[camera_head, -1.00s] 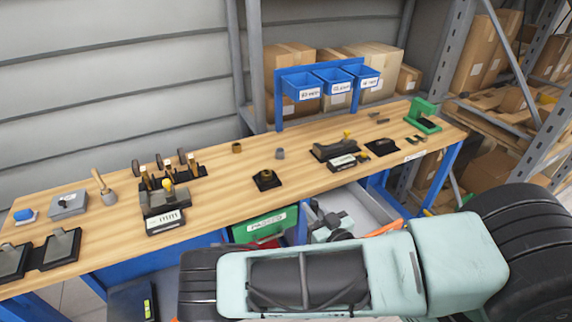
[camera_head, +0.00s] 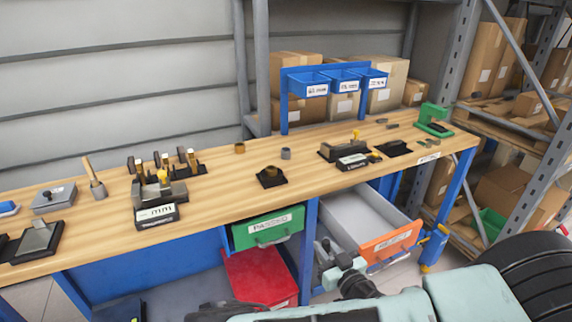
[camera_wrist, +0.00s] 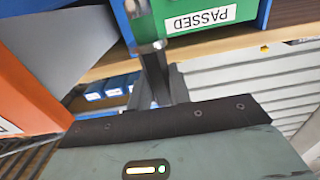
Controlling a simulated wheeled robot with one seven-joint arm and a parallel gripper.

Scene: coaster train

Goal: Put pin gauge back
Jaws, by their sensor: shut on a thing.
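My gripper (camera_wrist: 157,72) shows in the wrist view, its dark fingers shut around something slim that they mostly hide. A small shiny metal tip (camera_wrist: 160,45) shows at their far end, against the green drawer front; I cannot tell for certain that it is the pin gauge. In the head view my arm is low in the picture, in front of the bench, and the fingertips cannot be made out. A rack of upright pins with brass-coloured parts (camera_head: 165,162) stands at the left of the wooden bench (camera_head: 220,180). A small dark block (camera_head: 270,177) sits mid-bench.
Below the bench, an orange-fronted drawer (camera_head: 392,245) stands open beside a green drawer marked PASSED (camera_head: 268,228). A red bin (camera_head: 262,277) is under it. Gauges on black stands (camera_head: 345,148) and a green frame (camera_head: 433,118) are to the right. Blue bins (camera_head: 345,80) hang behind.

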